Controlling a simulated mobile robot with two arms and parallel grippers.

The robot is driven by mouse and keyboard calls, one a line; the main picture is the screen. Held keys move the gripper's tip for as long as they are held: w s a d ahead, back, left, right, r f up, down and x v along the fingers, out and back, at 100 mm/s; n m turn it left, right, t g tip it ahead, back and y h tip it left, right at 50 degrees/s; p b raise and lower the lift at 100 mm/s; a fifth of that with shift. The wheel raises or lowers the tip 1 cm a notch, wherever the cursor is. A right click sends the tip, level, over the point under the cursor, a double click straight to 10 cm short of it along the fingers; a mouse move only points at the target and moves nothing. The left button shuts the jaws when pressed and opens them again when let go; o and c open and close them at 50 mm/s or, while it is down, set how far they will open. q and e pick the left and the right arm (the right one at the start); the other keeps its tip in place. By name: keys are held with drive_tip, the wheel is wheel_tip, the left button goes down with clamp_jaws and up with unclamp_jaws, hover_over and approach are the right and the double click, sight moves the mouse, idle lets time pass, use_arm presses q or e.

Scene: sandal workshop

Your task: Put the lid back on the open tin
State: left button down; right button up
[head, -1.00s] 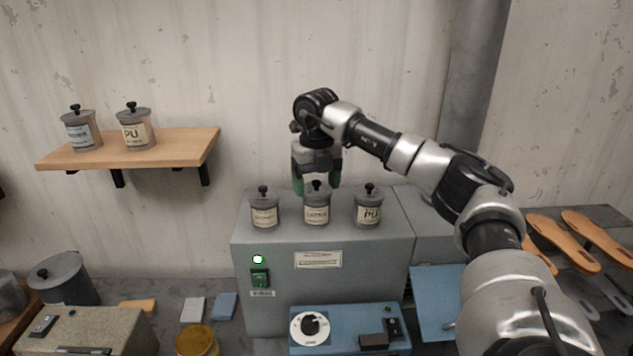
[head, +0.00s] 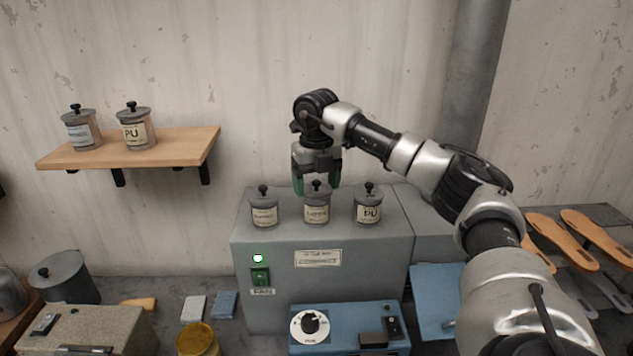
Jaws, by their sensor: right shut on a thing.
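Three grey tins with paper labels stand in a row on top of the grey cabinet: a left tin (head: 264,211), a middle tin (head: 317,211) and a right tin (head: 368,208) marked PU. Each has a grey lid with a black knob over it. My right gripper (head: 317,185) points down at the middle tin, its green-tipped fingers on both sides of the knob, shut on that lid (head: 318,192). The lid lies level at the tin's rim; I cannot tell if a thin gap is left. My left gripper is out of view.
A wooden shelf (head: 185,146) at the left holds two more lidded tins, one marked PU (head: 135,133). The grey cabinet (head: 330,275) has a green switch. Below stand a blue device (head: 350,343) with a dial and a yellow tin (head: 198,340). Sandal soles (head: 560,240) lie at the right.

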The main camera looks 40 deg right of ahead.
drive_tip(key=o, duration=0.9)
drive_tip(key=shift+r, duration=3.5)
drive_tip(key=shift+c, duration=0.5)
clamp_jaws()
drive_tip(key=shift+f, duration=0.2)
